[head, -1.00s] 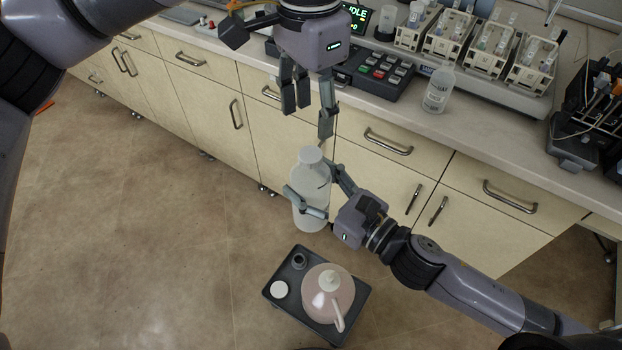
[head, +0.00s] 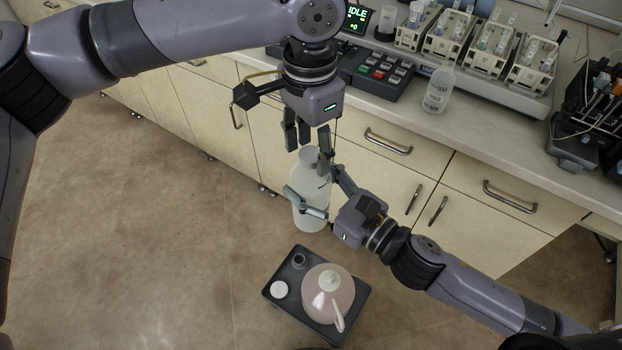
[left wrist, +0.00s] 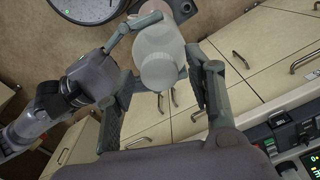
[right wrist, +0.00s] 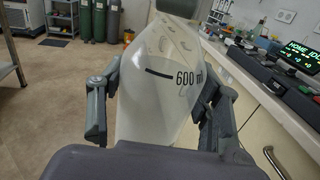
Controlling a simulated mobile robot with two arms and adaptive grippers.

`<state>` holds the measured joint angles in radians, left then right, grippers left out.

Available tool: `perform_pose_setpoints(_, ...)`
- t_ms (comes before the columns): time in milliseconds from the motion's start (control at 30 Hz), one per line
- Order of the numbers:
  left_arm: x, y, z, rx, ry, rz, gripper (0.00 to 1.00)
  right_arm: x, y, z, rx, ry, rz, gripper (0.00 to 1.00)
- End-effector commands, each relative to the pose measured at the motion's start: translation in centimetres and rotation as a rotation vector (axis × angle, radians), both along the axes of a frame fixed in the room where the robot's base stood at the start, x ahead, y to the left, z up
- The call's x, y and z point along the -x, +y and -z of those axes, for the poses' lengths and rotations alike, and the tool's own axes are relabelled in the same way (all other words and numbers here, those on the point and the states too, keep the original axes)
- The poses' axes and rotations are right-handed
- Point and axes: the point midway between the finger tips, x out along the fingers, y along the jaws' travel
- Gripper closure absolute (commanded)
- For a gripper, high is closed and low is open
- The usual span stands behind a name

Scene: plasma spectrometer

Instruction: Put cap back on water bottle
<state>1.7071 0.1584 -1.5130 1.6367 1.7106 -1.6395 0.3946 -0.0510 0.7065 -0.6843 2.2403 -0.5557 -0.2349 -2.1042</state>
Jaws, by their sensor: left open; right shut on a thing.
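The translucent white water bottle (head: 308,212) stands upright in the air, held round its body by my right gripper (head: 322,190). In the right wrist view the bottle (right wrist: 160,110) shows a "600 ml" mark between the fingers. My left gripper (head: 308,140) is open just over the bottle's top, fingers pointing down. In the left wrist view a pale round disc, which looks like the cap (left wrist: 158,62), sits at the bottle's top between the left fingers (left wrist: 160,100), apart from them. Whether it is seated or tightened I cannot tell.
The counter (head: 465,125) behind carries a keypad (head: 385,70), a small bottle (head: 437,92) and racks. Drawer handles line the cabinet front.

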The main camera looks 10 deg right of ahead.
Motion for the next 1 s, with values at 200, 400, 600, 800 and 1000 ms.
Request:
perform_pose_setpoints(200,0.00,0.00,-0.03,0.000,0.000,0.000,0.60,0.00,0.03,-0.20,-0.002,-0.004,-0.001,1.00)
perform_pose_setpoints(400,0.00,0.00,-0.04,0.000,0.000,0.000,0.73,0.00,0.03,-0.20,-0.002,-0.004,-0.001,1.00)
perform_pose_setpoints(600,-0.03,0.01,-0.04,0.000,-0.001,-0.001,0.87,0.00,0.04,-0.21,-0.002,-0.004,-0.001,1.00)
perform_pose_setpoints(800,-0.06,0.03,-0.05,0.000,-0.001,-0.001,1.00,0.02,0.05,-0.21,-0.002,-0.004,-0.002,1.00)
perform_pose_setpoints(1000,-0.10,0.05,-0.05,-0.001,-0.002,0.008,1.00,0.04,0.06,-0.21,-0.002,-0.004,-0.002,1.00)
